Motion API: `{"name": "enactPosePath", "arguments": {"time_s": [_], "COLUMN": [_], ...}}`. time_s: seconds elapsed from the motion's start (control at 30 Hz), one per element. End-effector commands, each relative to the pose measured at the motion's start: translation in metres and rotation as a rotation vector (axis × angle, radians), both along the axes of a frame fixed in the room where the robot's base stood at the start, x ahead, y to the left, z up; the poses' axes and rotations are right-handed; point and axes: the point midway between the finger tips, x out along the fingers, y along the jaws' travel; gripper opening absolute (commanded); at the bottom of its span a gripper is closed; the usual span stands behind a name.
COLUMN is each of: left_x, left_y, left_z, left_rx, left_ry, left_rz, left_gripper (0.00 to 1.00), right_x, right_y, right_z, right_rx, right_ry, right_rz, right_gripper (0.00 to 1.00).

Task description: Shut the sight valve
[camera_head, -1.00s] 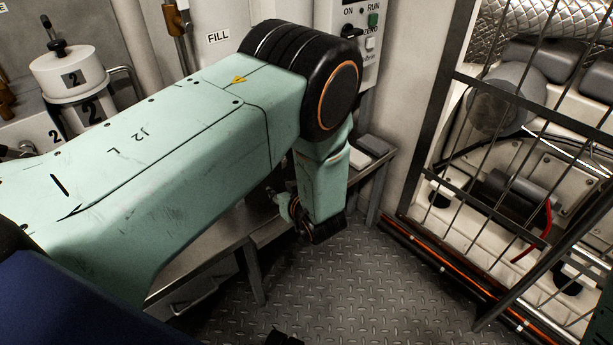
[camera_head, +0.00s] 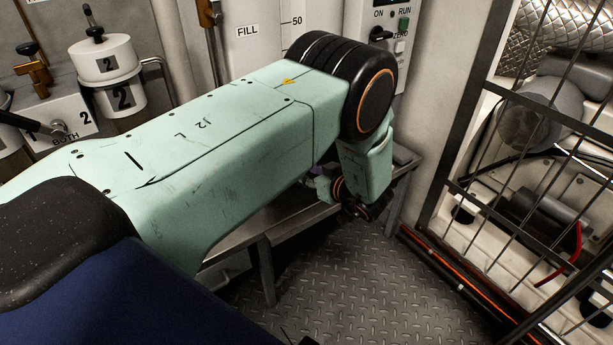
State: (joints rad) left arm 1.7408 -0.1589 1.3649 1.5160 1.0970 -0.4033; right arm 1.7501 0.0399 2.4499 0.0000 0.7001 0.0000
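My mint-green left arm reaches across the picture from the left, and its lower link bends down at the dark elbow. My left gripper is hidden behind this arm; only dark wrist parts show below the elbow. My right gripper is out of view. A brass fitting (camera_head: 207,14) on a rod stands at the back wall, left of the FILL plate (camera_head: 247,31). Another brass handle (camera_head: 38,74) stands at the far left on a white block marked 2 and BOTH. I cannot tell which of these, if either, is the sight valve.
A white canister marked 2 (camera_head: 122,97) stands at the back left. A control box (camera_head: 385,22) hangs at the upper right of the arm. A metal bench (camera_head: 262,236) runs under the arm. A barred cage (camera_head: 470,190) closes the right side. The tread-plate floor (camera_head: 360,285) is clear.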

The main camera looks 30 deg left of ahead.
Motion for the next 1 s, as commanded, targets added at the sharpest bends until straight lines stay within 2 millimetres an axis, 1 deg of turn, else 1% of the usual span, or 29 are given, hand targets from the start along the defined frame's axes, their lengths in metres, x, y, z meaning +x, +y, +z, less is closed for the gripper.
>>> {"name": "enactPosePath", "arguments": {"time_s": [0.03,0.2,0.53,0.9,0.97,1.0], "left_x": [0.003,0.008,0.01,0.01,0.01,0.01], "left_y": [0.006,0.016,0.016,0.016,0.016,0.016], "left_z": [-0.005,-0.009,-0.009,-0.009,-0.009,-0.009], "left_rx": [-0.001,0.0,0.001,0.0,0.0,0.0], "left_ry": [-0.001,0.001,0.0,0.0,0.0,0.0], "left_rz": [0.002,-0.001,-0.004,-0.004,-0.004,-0.004], "left_gripper": [0.38,0.38,0.37,0.05,0.0,0.0], "right_x": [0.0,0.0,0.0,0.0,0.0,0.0], "right_y": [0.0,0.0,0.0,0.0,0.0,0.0], "right_z": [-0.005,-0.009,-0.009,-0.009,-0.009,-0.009], "right_rx": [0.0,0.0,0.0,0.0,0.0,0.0], "right_ry": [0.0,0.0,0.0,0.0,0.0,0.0], "right_rz": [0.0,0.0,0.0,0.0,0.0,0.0], "right_gripper": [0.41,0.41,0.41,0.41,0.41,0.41]}}
